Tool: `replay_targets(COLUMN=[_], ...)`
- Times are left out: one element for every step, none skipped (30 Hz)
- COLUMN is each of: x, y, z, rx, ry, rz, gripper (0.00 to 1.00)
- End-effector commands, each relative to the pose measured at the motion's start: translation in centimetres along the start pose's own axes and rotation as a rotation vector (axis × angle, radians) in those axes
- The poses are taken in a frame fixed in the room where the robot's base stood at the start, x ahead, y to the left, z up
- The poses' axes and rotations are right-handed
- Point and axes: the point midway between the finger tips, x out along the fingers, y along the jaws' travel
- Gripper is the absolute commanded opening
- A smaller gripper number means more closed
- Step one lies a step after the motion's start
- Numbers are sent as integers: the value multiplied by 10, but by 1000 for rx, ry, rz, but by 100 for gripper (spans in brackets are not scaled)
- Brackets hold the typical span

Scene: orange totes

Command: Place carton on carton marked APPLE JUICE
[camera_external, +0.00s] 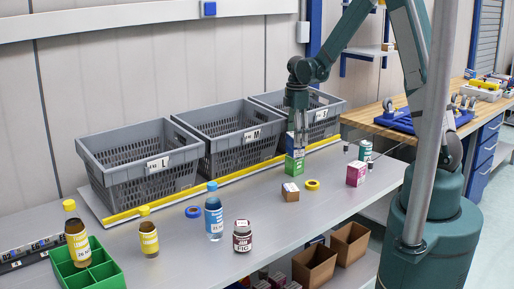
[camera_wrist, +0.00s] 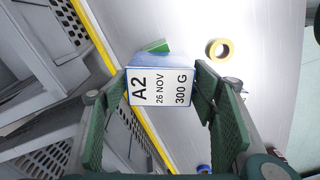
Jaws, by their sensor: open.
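A blue-and-white carton (camera_wrist: 160,88) with a label reading "A2", "26 NOV" and "300 G" sits between the fingers of my gripper (camera_wrist: 160,90) in the wrist view. The fingers are open around it, one on each side. A green carton (camera_external: 294,166) stands on the bench below my gripper (camera_external: 297,150) in the external view, and the blue-and-white carton appears to rest on top of it. A green corner (camera_wrist: 157,46) shows past the carton in the wrist view. I cannot read "APPLE JUICE" on any carton; the green one's face is too small to read.
Grey crates (camera_external: 140,165) line the back behind a yellow strip (camera_external: 165,203). A brown carton (camera_external: 290,192), a yellow ring (camera_external: 312,185) and a pink carton (camera_external: 356,174) stand nearby. Bottles, a jar (camera_external: 242,238) and a green tray (camera_external: 85,272) are at left front.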

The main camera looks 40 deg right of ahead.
Motion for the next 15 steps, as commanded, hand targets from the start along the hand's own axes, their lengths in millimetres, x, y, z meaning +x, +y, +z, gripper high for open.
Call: replay_targets(x=[-3, -5, -7, -9, -12, -16, -19, -22, -26, -30, -33, -38, -41, -45, -49], y=[0, 0, 0, 0, 0, 0, 0, 0, 0, 0, 0, 0, 0, 0, 0], z=[0, 0, 0, 0, 0, 0, 0, 0, 0, 0, 0, 0, 0, 0, 0], rx=[0, 0, 0, 0, 0, 0, 0, 0, 0, 0, 0, 0, 0, 0, 0], ry=[0, 0, 0, 0, 0, 0, 0, 0, 0, 0, 0, 0, 0, 0, 0], rz=[0, 0, 0, 0, 0, 0, 0, 0, 0, 0, 0, 0, 0, 0, 0], gripper=[58, 58, 58, 58, 58, 58, 58, 58, 58, 58, 58, 58, 58, 58, 58])
